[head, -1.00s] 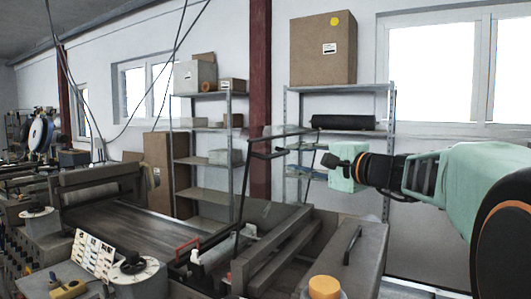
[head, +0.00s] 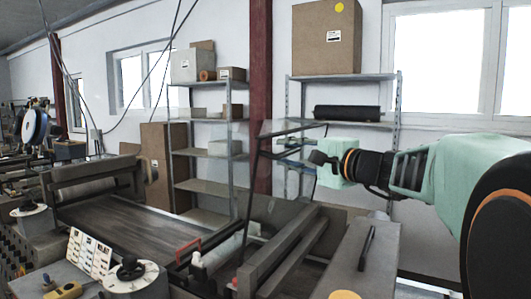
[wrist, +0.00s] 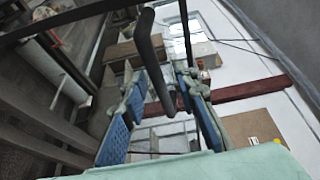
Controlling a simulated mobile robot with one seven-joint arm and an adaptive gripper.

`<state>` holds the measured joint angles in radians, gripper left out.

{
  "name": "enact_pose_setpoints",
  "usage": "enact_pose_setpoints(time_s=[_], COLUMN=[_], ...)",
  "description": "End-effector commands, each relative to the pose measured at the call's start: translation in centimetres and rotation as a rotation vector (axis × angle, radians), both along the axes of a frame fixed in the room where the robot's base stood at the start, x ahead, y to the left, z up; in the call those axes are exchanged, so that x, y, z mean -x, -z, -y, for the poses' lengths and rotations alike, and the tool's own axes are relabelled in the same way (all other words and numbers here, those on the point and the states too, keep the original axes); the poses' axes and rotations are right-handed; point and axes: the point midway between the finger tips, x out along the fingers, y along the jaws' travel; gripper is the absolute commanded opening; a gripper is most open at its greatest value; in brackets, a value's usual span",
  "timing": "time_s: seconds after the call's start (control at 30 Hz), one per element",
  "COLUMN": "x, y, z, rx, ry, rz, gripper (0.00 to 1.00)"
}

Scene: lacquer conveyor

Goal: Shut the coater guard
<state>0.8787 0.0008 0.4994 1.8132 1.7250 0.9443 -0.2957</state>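The coater guard (head: 252,190), a clear panel in a thin dark frame, stands raised above the coater (head: 283,250) in the head view. My gripper (head: 288,152) is at its upper part, reaching in from the right. In the wrist view my gripper (wrist: 160,82) has its blue-padded fingers spread apart. The guard's dark handle bar (wrist: 150,45) passes between them, with gaps on both sides. Contact with the bar cannot be made out.
A belt conveyor (head: 135,225) runs to the left of the coater. Metal shelves (head: 207,187) with boxes stand behind, beside a red column (head: 262,60). A grey cover with a black handle (head: 366,248) lies at the front right. Cables hang at the upper left.

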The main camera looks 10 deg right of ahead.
Motion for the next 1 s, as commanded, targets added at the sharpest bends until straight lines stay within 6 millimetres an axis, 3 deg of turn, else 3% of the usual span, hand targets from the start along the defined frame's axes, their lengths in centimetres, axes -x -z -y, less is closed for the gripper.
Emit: enact_pose_setpoints(time_s=[0.1,0.37,1.0], x=[0.01,0.00,-0.17], y=[-0.01,-0.02,-0.44], z=[-0.01,-0.01,0.13], rx=[0.000,0.000,0.015], ry=[0.000,0.000,-0.001], rz=[0.000,0.000,-0.009], gripper=[0.26,0.00,0.00])
